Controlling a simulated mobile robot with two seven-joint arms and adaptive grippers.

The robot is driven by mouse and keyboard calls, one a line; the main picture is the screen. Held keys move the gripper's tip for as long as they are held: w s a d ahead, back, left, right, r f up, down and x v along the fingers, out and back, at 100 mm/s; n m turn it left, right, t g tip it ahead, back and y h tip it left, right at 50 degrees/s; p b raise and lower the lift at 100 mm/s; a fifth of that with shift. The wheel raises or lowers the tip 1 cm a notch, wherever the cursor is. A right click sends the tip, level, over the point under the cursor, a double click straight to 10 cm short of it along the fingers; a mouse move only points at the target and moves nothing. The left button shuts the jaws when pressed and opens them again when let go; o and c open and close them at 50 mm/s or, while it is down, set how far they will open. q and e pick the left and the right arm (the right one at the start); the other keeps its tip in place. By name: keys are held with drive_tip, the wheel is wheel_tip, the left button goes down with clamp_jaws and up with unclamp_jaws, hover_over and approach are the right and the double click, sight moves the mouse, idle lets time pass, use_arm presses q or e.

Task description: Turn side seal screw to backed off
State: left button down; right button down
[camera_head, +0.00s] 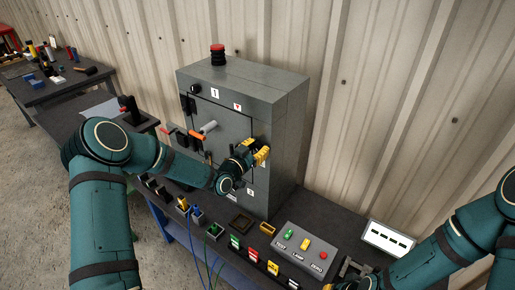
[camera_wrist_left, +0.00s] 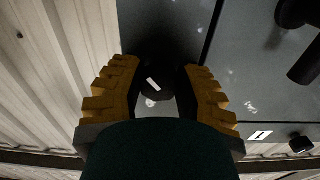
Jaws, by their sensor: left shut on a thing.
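The grey enclosure (camera_head: 285,105) stands on the bench against the corrugated wall. My left gripper (camera_head: 262,155) is at the right edge of its front, low down. In the left wrist view its yellow ribbed fingers (camera_wrist_left: 158,92) stand on either side of a dark round knob, which looks like the side seal screw (camera_wrist_left: 155,72). The knob carries a short white mark set at a slant. The fingers are shut on it, though shadow hides the contact. In the head view the screw is hidden behind the gripper.
The enclosure door has an orange-tipped handle (camera_head: 195,136), and a red button (camera_head: 217,54) tops the enclosure. In front are a grey panel with coloured buttons (camera_head: 303,248) and several small coloured parts. A white slotted plate (camera_head: 388,240) lies right. A second table (camera_head: 60,88) stands far left.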

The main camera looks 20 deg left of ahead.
use_arm(q)
drive_tip(key=shift+f+n+b, duration=0.15)
drive_tip(key=shift+n+b, duration=1.85)
drive_tip(key=shift+b, duration=0.05)
drive_tip(key=n+b, duration=0.2)
drive_tip(key=shift+d+n, duration=0.1)
drive_tip(key=shift+n, duration=0.3)
drive_tip(key=n+b, duration=0.1)
drive_tip(key=n, duration=0.2)
drive_tip(key=shift+n+b, duration=0.3)
drive_tip(key=n+b, duration=0.1)
drive_tip(key=n, duration=0.2)
drive_tip(key=shift+n, duration=0.4)
drive_tip(key=n, duration=0.4)
drive_tip(key=shift+b, duration=0.4)
drive_tip(key=n, duration=0.3)
drive_tip(key=n+b, duration=0.1)
drive_tip(key=n, duration=0.1)
drive_tip(key=shift+d+r+n, duration=0.1)
drive_tip(key=shift+r+n, duration=0.1)
drive_tip(key=shift+n, duration=0.2)
drive_tip(key=shift+r+n, duration=0.15)
drive_tip(key=shift+n, duration=1.45)
use_arm(e)
wheel_tip(320, 180, down, 11)
drive_tip(key=s, duration=0.2)
drive_tip(key=shift+a+f+g, duration=0.2)
drive_tip(key=shift+a+g, duration=0.1)
